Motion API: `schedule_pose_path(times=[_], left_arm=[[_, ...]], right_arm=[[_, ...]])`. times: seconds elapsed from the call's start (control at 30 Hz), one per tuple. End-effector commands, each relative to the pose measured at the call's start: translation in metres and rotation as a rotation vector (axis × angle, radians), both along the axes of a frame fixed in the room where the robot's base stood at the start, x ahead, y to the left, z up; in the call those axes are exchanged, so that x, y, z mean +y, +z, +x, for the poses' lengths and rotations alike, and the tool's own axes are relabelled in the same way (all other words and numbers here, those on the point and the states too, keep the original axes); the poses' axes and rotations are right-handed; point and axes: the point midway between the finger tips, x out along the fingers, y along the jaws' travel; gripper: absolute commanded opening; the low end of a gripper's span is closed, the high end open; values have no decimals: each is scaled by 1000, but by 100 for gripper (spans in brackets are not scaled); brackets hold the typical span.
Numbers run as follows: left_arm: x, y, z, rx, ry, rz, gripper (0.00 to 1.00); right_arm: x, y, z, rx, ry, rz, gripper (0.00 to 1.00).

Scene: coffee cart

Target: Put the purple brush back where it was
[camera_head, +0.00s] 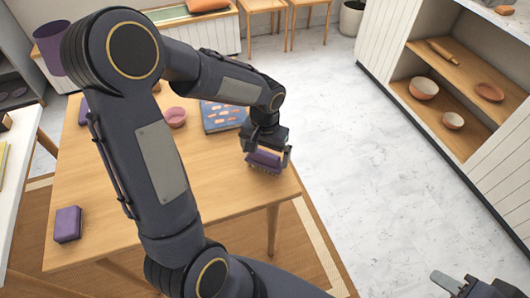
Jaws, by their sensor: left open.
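The purple brush (264,162) is near the right edge of the wooden table (215,205), with its bristle side down. My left gripper (267,158) is right over it, pointing down, with its fingers on either side of the brush. The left jaws are open, and part of the brush's top is hidden by them. My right gripper (462,284) shows only in part at the bottom right corner, away from the table. Its jaw state is unclear.
A blue book (222,116) and a pink bowl (175,117) lie further back on the table. A purple block (67,224) lies at its left front. My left arm hides much of the table. An open shelf (440,112) with bowls stands right; the floor between is clear.

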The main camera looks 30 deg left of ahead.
Motion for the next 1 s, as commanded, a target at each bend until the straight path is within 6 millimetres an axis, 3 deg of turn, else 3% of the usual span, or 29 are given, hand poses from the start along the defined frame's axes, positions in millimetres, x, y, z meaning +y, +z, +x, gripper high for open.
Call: schedule_pose_path(times=[0.4,0.67,0.77,1.0], left_arm=[[0,88,1,-7,0,0,100],[0,114,-2,-10,1,-6,100],[1,124,-18,-43,7,-36,100],[-10,145,-101,-241,35,-195,100]], right_arm=[[0,12,0,0,0,0,36],[0,14,0,0,0,0,36],[0,14,0,0,0,0,36],[0,14,0,0,0,0,36]])
